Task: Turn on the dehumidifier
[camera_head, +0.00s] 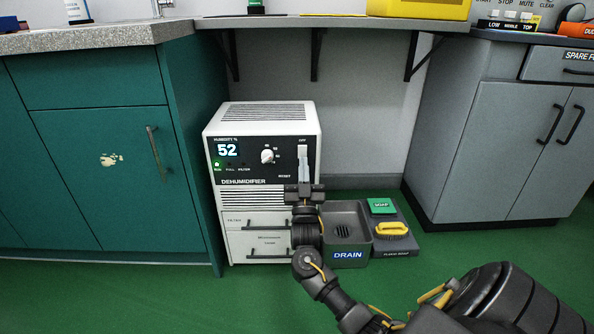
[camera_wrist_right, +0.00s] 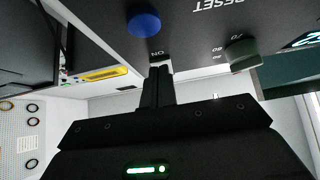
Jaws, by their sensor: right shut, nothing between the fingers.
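The white dehumidifier (camera_head: 262,109) stands on the floor between the cabinets. Its black front panel has a display (camera_head: 228,149) reading 52, a green glowing lamp (camera_head: 217,163) and a round knob (camera_head: 267,156). A pale switch (camera_head: 302,152) lies below the OFF label at the panel's right. My right gripper (camera_head: 304,182) is in front of the panel's lower right, shut and empty. In the right wrist view its fingertips (camera_wrist_right: 156,72) are at the panel beside the ON label, with a pale bit of the switch behind them; contact is unclear. The knob (camera_wrist_right: 243,52) also shows there. My left gripper is out of view.
A blue button (camera_wrist_right: 144,23) sits near the fingers in the wrist view. A grey DRAIN bin (camera_head: 347,215) and a tray with a yellow-handled brush (camera_head: 391,229) stand right of the dehumidifier. A teal cabinet (camera_head: 100,180) is close on its left. A shelf overhangs behind.

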